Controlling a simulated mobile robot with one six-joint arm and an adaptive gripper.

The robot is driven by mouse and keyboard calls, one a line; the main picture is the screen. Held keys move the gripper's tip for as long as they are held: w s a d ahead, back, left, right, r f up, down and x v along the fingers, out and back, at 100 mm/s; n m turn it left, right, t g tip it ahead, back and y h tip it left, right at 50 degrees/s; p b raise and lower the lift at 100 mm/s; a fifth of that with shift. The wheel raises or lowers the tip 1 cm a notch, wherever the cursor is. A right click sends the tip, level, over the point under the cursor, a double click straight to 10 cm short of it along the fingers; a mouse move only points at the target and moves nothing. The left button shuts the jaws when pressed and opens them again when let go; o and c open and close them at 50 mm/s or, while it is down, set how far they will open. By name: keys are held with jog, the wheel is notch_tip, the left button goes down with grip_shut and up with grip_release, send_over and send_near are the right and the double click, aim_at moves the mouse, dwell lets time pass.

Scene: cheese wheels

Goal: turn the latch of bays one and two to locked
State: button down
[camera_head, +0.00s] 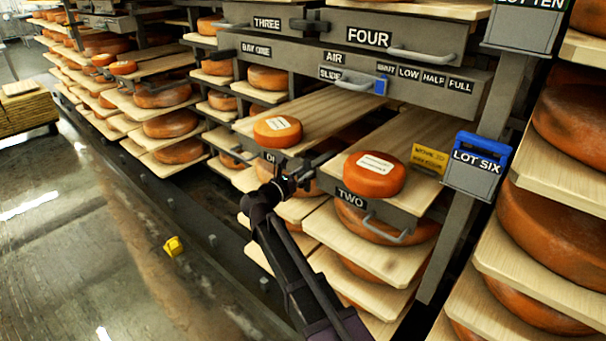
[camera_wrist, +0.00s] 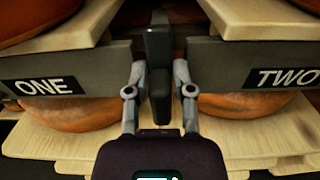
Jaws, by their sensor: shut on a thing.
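In the wrist view a dark upright latch bar (camera_wrist: 159,50) stands between the fronts of bay one (camera_wrist: 43,86) and bay two (camera_wrist: 284,77). My gripper (camera_wrist: 160,70) has one finger on each side of this bar and is shut on it. In the head view my gripper (camera_head: 286,184) is at the gap between the two shelf fronts, partly covering the ONE label. The TWO label (camera_head: 353,196) is clear. The latch is too small and covered to read there.
Boards of bays one (camera_head: 322,108) and two (camera_head: 427,139) each carry a labelled orange cheese. Bay two has a metal handle (camera_head: 388,232) below its front. A blue-topped LOT SIX box (camera_head: 477,166) hangs on the right post. Open floor lies left.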

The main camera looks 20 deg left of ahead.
jog(key=shift+d+m, duration=0.1)
jog(key=shift+m, duration=0.3)
jog(key=m, duration=0.4)
jog(key=shift+s+d+f, duration=0.1)
jog(key=shift+s+d, duration=0.05)
jog(key=shift+d, duration=0.2)
jog(key=m, duration=0.4)
jog(key=shift+s+d+f+m+b, duration=0.1)
jog(key=shift+d+f+m+b, duration=0.2)
jog(key=shift+m+b, duration=0.1)
jog(key=m, duration=0.4)
jog(key=shift+d+f+m+b, duration=0.2)
jog(key=shift+f+m+b, duration=0.1)
jog(key=shift+s+f+m+b, duration=0.1)
jog(key=shift+f+m+b, duration=0.05)
jog(key=shift+m, duration=0.8)
jog(key=shift+f+m+b, duration=0.15)
jog(key=shift+m, duration=0.8)
jog(key=c, duration=0.6)
grip_release()
jog(key=shift+o, duration=0.2)
